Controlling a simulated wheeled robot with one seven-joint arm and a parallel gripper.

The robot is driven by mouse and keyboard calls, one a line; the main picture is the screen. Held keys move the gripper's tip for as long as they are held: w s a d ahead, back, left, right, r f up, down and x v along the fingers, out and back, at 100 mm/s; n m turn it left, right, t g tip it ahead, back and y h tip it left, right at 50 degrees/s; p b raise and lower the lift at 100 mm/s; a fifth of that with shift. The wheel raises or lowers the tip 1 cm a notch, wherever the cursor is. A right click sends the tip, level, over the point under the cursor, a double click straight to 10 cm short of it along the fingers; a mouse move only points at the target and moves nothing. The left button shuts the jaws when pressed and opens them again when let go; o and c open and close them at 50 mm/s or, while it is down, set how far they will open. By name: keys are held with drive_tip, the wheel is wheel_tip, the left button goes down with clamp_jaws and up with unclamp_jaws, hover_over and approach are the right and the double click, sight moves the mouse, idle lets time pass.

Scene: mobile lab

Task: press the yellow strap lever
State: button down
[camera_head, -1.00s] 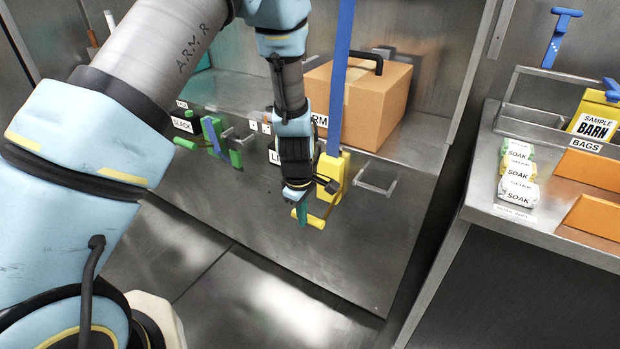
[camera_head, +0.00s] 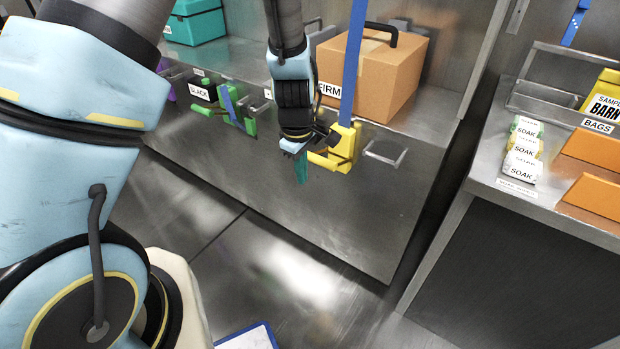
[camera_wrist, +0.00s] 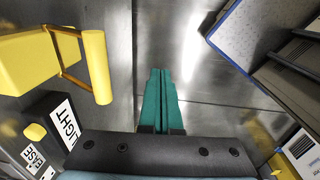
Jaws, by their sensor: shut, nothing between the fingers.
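The yellow strap lever (camera_head: 347,148) is on the front of the metal bench, at the lower end of an upright blue strap (camera_head: 354,60). Its crossbar (camera_head: 325,161) sticks out towards the left. My gripper (camera_head: 301,168) points down just left of the lever, its teal fingers shut and empty. The gripper's wrist partly hides the lever's left side. In the wrist view, the lever's yellow bar (camera_wrist: 97,67) is at upper left, on two thin arms from its yellow body (camera_wrist: 25,62). The shut fingers (camera_wrist: 161,85) are right of the bar, with a visible gap.
A green lever (camera_head: 238,112) with a blue strap is left on the bench, near a SLACK label (camera_head: 200,91). A cardboard box (camera_head: 375,75) stands behind the yellow lever. A metal bracket (camera_head: 385,155) juts out right of it. Open floor lies below the bench front.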

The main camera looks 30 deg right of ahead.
drive_tip(key=shift+s+a+r, duration=0.25)
drive_tip(key=shift+a+r, duration=0.15)
drive_tip(key=shift+r, duration=0.3)
drive_tip(key=shift+s+a+r, duration=0.2)
drive_tip(key=shift+a+r, duration=0.25)
drive_tip(key=shift+r, duration=0.25)
drive_tip(key=shift+s+a+r, duration=0.25)
drive_tip(key=shift+a+r, duration=0.15)
drive_tip(key=shift+r, duration=0.3)
drive_tip(key=w+a+r+m+p, duration=0.1)
drive_tip(key=a+r+m, duration=0.1)
drive_tip(key=a+r, duration=0.3)
drive_tip(key=w+a+r+m+p, duration=0.1)
drive_tip(key=a+r, duration=0.5)
drive_tip(key=a, duration=0.8)
drive_tip(key=w+a+r+m+t+p, duration=0.1)
drive_tip(key=a+r+m, duration=0.3)
drive_tip(key=a, duration=0.5)
wheel_tip(320, 180, up, 2)
drive_tip(key=shift+a+y+p, duration=0.3)
drive_tip(key=shift+a+p, duration=0.05)
drive_tip(key=shift+p, duration=0.4)
